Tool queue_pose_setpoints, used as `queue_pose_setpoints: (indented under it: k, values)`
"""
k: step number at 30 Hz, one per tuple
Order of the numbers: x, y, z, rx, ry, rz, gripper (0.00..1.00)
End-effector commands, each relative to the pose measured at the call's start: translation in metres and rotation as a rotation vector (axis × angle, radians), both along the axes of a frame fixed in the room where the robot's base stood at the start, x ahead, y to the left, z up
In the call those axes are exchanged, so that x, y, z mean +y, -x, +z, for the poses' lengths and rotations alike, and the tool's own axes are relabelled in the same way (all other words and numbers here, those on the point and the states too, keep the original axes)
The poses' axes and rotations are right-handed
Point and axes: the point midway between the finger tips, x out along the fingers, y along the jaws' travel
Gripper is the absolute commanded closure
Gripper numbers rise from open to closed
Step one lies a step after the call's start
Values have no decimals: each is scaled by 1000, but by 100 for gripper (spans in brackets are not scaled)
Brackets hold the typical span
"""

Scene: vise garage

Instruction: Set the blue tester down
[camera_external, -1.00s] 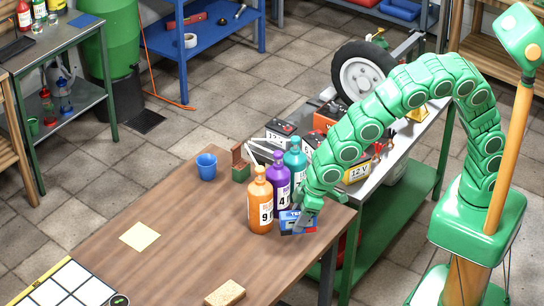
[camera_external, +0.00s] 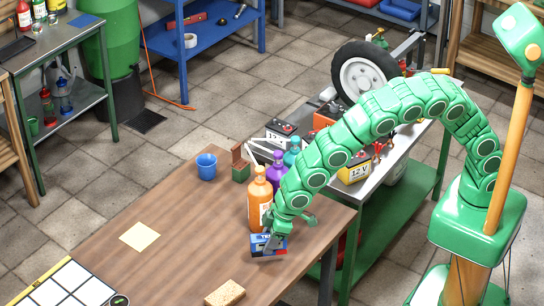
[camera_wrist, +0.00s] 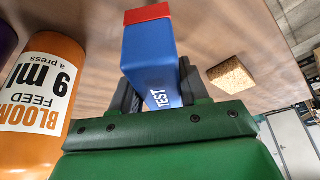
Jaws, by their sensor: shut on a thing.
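The blue tester (camera_external: 267,252) is a small blue block with a red end, over the front right part of the brown wooden table (camera_external: 180,240). I cannot tell whether it touches the top. My gripper (camera_external: 272,241) reaches down and is shut on it. In the wrist view the tester (camera_wrist: 148,52) sits between the dark fingers of my gripper (camera_wrist: 158,85), its red end pointing away and "TEST" lettering showing. An orange bottle (camera_external: 259,198) marked 9 stands just behind the tester; it also fills the left of the wrist view (camera_wrist: 40,95).
Purple (camera_external: 277,178) and teal (camera_external: 291,157) bottles stand behind the orange one, partly hidden by my arm. A blue cup (camera_external: 206,167), a yellow paper square (camera_external: 140,236), a sponge (camera_external: 225,293) and a white grid board (camera_external: 68,287) are on the table. The middle of the table is clear.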

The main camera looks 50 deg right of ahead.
Motion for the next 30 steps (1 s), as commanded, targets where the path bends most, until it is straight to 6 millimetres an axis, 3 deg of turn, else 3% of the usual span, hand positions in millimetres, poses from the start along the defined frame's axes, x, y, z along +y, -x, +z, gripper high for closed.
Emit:
queue_pose_setpoints:
  k: [8, 15, 26, 27, 30]
  values:
    - [5, -4, -9, 0, 0, 0, 92]
    - [5, -4, -37, 1, 1, 0, 92]
    - [5, -4, -40, 0, 0, 0, 92]
    - [5, -4, -41, 0, 0, 0, 54]
    - [5, -4, -40, 0, 0, 0, 38]
